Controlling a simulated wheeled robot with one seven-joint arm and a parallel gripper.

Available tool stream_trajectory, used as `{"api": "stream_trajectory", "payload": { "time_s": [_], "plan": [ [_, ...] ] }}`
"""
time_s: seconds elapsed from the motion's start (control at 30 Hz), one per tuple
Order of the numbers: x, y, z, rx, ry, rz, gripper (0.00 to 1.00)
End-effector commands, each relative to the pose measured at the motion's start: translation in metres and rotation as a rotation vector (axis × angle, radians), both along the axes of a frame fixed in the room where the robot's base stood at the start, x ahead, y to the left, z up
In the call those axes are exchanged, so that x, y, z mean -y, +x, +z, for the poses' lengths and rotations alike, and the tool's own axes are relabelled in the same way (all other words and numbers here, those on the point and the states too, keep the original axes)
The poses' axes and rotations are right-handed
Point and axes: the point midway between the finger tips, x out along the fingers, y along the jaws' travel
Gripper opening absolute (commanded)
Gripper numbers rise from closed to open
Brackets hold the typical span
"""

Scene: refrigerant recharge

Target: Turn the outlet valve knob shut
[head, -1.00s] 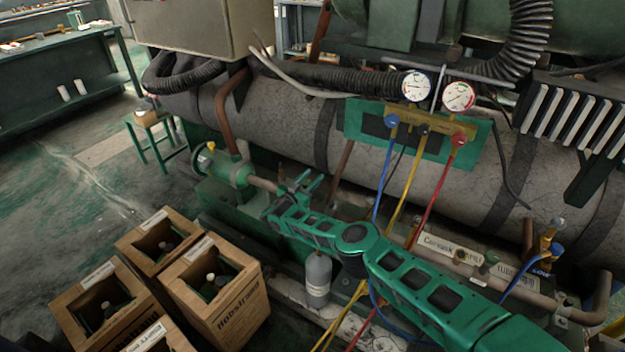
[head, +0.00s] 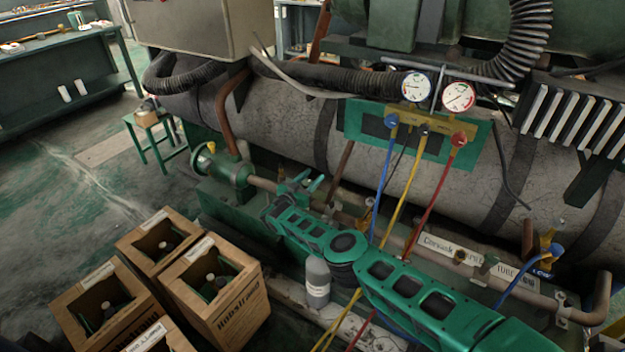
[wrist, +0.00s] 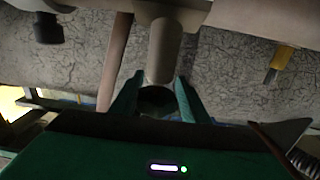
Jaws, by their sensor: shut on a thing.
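My gripper (head: 300,182) is at the pipe just right of the green filter-like cylinder (head: 232,172) in the head view. In the wrist view, its two green fingers (wrist: 155,98) stand on either side of a dark round knob (wrist: 157,100), shut on it. A grey cylindrical stem (wrist: 164,52) rises behind the knob toward the pipe. In the head view the knob is largely hidden by my fingers, and its turn angle cannot be told.
Two gauges (head: 416,87) hang on a manifold with blue, yellow and red hoses (head: 431,195) close to my arm. A grey bottle (head: 317,283) stands beside the arm. Open cardboard boxes (head: 222,290) are at lower left. A blue-capped fitting (head: 556,249) is at right.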

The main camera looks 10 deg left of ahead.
Motion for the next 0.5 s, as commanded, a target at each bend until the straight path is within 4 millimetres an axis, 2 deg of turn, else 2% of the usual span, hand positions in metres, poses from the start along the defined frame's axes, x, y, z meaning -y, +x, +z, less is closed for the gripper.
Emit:
{"api": "stream_trajectory", "payload": {
  "time_s": [0.03, 0.07, 0.1, 0.13, 0.5],
  "plan": [
    [-0.009, -0.0024, -0.0007, -0.004, 0.007, 0.018, 0.19],
    [-0.009, -0.0024, -0.0008, -0.004, 0.007, 0.018, 0.19],
    [-0.0089, -0.0024, -0.0008, -0.004, 0.007, 0.018, 0.49],
    [-0.0087, -0.0024, -0.0008, -0.005, 0.006, 0.017, 0.52],
    [-0.004, -0.0021, -0.0009, -0.004, 0.004, 0.008, 0.52]
  ]
}}
